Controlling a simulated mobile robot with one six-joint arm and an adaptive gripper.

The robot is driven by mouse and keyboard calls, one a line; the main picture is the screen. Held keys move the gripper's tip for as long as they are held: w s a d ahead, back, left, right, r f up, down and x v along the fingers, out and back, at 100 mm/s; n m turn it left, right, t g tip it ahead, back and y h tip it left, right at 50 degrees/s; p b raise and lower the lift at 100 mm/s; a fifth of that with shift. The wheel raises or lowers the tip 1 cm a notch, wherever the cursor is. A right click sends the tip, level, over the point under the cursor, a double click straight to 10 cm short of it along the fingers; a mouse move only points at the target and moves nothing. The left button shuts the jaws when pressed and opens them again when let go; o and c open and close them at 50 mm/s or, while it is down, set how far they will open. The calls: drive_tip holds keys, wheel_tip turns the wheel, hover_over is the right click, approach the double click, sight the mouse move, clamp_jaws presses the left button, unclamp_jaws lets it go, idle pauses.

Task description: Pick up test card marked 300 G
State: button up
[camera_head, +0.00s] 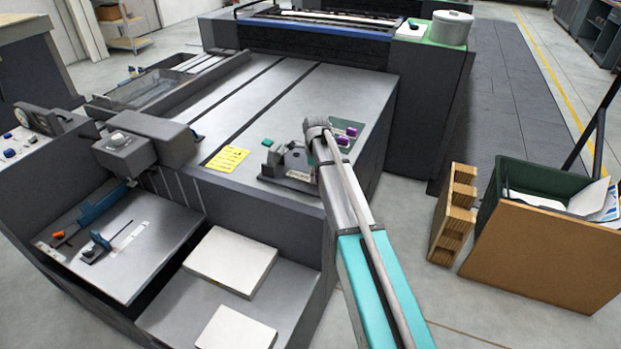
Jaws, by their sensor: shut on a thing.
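My arm (350,210) reaches from the bottom edge up over the flat grey top of the machine. Its rounded wrist end (317,128) is above the right part of that top. I cannot make out my gripper's fingers or anything between them; the arm hides that spot. Small purple pieces (351,132) on green lie just right of the wrist. A small green piece (267,142) lies to its left. A yellow card (228,158) with dark print lies flat farther left. No marking 300 G can be read, so I cannot tell which piece is the test card.
A small grey device on a dark base (287,178) stands just left of the arm. White paper stacks (231,262) lie on the lower shelf. A blue-handled tool (97,244) is on the left tray. A brown bin (545,245) and wooden block (452,215) stand on the right floor.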

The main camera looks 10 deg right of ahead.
clamp_jaws()
drive_tip(key=shift+r, duration=0.1)
wheel_tip(320, 180, up, 3)
drive_tip(key=p, duration=0.3)
drive_tip(key=shift+f, duration=0.2)
drive_tip(key=s+d+r+p, duration=0.1)
drive_tip(key=s+r+p, duration=0.9)
drive_tip(key=s, duration=0.4)
drive_tip(key=shift+d, duration=0.2)
drive_tip(key=shift+s, duration=0.1)
